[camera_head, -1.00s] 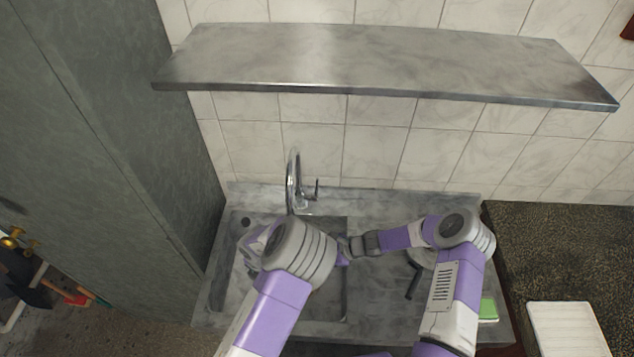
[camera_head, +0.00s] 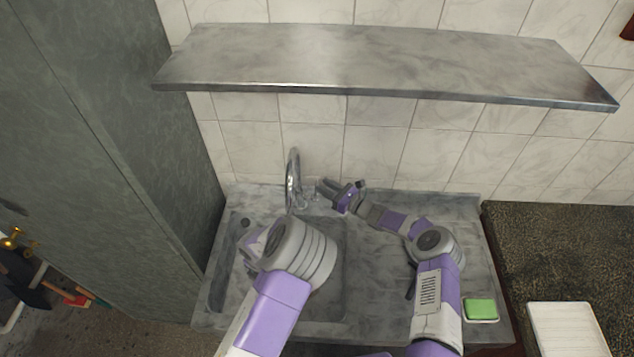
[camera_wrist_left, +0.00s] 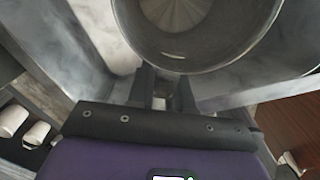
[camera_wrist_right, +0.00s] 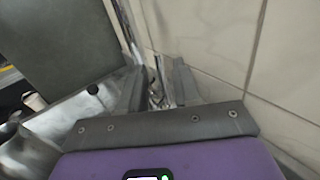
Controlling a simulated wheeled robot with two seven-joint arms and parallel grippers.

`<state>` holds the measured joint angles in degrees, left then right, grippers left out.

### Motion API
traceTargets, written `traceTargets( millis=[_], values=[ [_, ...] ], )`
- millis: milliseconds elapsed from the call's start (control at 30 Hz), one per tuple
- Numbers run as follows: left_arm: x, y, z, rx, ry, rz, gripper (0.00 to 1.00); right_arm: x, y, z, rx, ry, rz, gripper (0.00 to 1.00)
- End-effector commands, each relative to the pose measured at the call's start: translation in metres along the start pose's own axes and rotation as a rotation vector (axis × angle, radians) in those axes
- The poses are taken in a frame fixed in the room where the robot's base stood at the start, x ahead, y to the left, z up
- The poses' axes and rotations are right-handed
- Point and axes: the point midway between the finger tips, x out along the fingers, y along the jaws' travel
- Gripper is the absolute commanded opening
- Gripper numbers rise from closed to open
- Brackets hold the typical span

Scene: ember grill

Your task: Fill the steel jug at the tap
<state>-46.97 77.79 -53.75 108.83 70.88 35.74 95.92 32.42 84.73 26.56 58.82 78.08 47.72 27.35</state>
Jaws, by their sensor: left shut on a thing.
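The steel jug (camera_wrist_left: 215,62) fills the top of the left wrist view, its round mouth facing the camera; I see no water in it. My left gripper (camera_wrist_left: 163,88) is shut on the jug at its near side. In the head view my left wrist hides the jug and most of that gripper over the sink basin (camera_head: 335,300). The chrome tap (camera_head: 292,180) stands at the back of the sink. My right gripper (camera_head: 325,188) is just right of the tap, by its lever. In the right wrist view its fingers (camera_wrist_right: 158,85) are apart, with chrome tap parts showing between them.
A steel shelf (camera_head: 380,65) hangs above the sink on the tiled wall. A tall grey cabinet (camera_head: 110,150) stands close on the left. A green sponge (camera_head: 481,308) lies at the right of the drainboard. A dark counter (camera_head: 560,250) with a white board (camera_head: 565,330) is further right.

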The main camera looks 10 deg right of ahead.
Motion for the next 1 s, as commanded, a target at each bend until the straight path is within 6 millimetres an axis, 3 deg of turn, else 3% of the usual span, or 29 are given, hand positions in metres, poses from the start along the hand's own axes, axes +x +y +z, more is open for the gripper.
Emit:
traceTargets(
  millis=[100,300,733,933,1000],
  values=[
    [0.000,0.000,0.000,0.000,-0.001,0.000,0.00,0.019,0.001,-0.001,-0.001,0.001,0.002,0.32],
    [0.000,0.000,0.000,0.000,-0.001,0.000,0.00,0.035,0.001,-0.001,-0.002,0.002,0.001,0.32],
    [0.000,0.000,0.000,0.000,-0.001,0.000,0.00,0.041,0.001,0.000,-0.001,0.002,0.001,0.32],
    [0.000,0.000,0.000,0.000,-0.001,0.000,0.00,0.041,0.001,0.000,-0.001,0.002,0.001,0.02],
    [0.000,0.000,0.000,0.000,-0.001,0.000,0.00,0.041,0.001,0.000,-0.001,0.002,0.001,0.00]
  ],
)
